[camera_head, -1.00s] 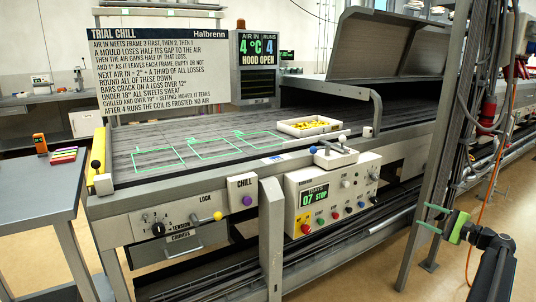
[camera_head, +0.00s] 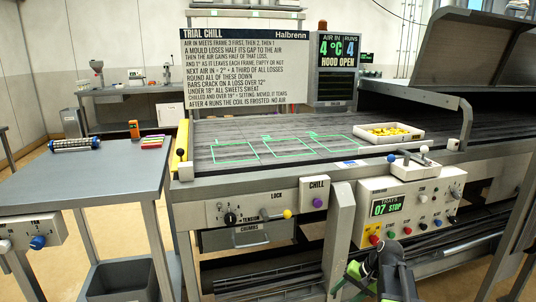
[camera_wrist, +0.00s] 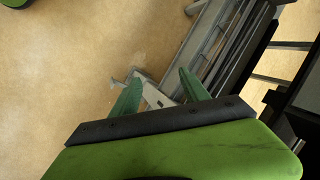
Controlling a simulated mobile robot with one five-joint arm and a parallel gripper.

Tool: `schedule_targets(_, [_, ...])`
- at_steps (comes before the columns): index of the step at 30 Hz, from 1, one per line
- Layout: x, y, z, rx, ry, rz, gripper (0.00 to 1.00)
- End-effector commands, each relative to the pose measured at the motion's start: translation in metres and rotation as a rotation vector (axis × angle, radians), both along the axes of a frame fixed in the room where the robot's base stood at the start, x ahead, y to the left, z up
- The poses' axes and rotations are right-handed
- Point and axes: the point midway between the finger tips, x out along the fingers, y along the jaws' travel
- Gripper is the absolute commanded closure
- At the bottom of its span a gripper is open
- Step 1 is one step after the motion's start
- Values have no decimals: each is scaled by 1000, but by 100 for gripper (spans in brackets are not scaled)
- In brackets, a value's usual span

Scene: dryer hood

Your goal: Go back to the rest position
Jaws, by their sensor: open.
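My gripper (camera_head: 347,285) is low at the bottom right of the head view, in front of the machine's lower frame. Its green jaws are apart and empty. In the wrist view the two green fingers of my gripper (camera_wrist: 157,95) stand apart, with floor and grey machine frame beyond them. Nothing is held between them.
The conveyor (camera_head: 240,140) carries green frame outlines and a white tray (camera_head: 415,137) of yellow pieces. A control box (camera_head: 445,190) juts out near my gripper. The raised hood (camera_head: 470,50) is open. A side table (camera_head: 80,172) stands left. Tan floor (camera_wrist: 60,70) is clear.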

Motion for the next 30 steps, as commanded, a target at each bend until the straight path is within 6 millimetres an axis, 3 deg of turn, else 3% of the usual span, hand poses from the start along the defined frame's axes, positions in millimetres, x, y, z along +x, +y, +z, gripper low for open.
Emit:
schedule_targets(1, [-19,28,-7,-67,18,83,47])
schedule_targets(3, [-37,52,-14,-161,41,186,47])
schedule_targets(11, [-96,110,-24,-464,86,509,47])
schedule_targets(12, [-90,105,2,-456,87,494,47])
schedule_targets(20, [-87,103,81,-451,87,487,47])
schedule_targets(23, [-87,103,120,-450,86,486,47])
schedule_targets(27, [-87,104,188,-450,86,486,47])
schedule_targets(30, [-87,104,226,-449,85,486,47])
